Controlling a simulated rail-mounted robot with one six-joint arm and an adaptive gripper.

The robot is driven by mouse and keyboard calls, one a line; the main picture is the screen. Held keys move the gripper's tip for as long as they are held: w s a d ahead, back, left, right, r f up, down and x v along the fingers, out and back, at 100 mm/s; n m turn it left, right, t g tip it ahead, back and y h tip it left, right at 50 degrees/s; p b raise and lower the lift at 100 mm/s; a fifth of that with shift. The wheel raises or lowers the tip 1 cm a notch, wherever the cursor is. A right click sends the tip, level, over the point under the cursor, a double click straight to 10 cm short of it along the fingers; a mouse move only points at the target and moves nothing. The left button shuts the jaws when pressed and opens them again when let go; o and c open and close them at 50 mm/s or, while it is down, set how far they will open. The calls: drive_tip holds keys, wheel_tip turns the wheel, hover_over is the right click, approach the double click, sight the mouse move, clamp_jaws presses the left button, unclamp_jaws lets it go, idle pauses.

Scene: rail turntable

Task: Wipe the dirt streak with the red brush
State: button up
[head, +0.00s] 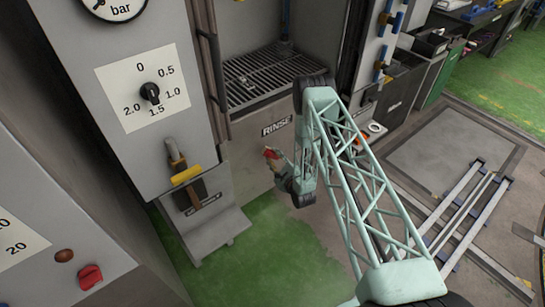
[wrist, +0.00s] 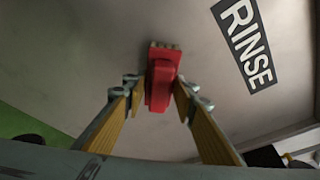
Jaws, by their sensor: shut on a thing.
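The red brush (wrist: 160,85) is held between the two yellow-padded fingers of my gripper (wrist: 158,95) in the wrist view. Its pale bristle end points at the grey panel (wrist: 110,40) under the RINSE label. I cannot tell whether the bristles touch the panel. In the head view the red brush (head: 271,153) shows as a small red spot in front of the same panel (head: 245,160), with my arm to its right. My gripper is partly hidden there by the arm. I cannot clearly make out the dirt streak in either view.
Above the panel is a rinse bay with a dark grate (head: 265,75). To the left stands a grey cabinet with a dial (head: 150,93) and a yellow-handled tool (head: 186,175). Green floor (head: 265,245) lies below. Metal rails (head: 455,215) are at right.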

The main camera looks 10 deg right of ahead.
drive_tip(key=shift+s+d+p, duration=0.2)
drive_tip(key=shift+s+d, duration=0.15)
drive_tip(key=shift+s, duration=0.5)
drive_tip(key=shift+s+d+p, duration=0.2)
drive_tip(key=shift+s+d, duration=0.2)
drive_tip(key=shift+s, duration=0.45)
drive_tip(key=shift+s+d+p, duration=0.2)
drive_tip(key=shift+s+d, duration=0.15)
drive_tip(key=shift+s, duration=0.5)
drive_tip(key=shift+s+d+p, duration=0.2)
drive_tip(key=shift+s+d, duration=0.15)
drive_tip(key=shift+s, duration=0.35)
drive_tip(key=shift+s+d+p, duration=0.15)
drive_tip(key=shift+s+d, duration=0.15)
drive_tip(key=shift+s, duration=0.35)
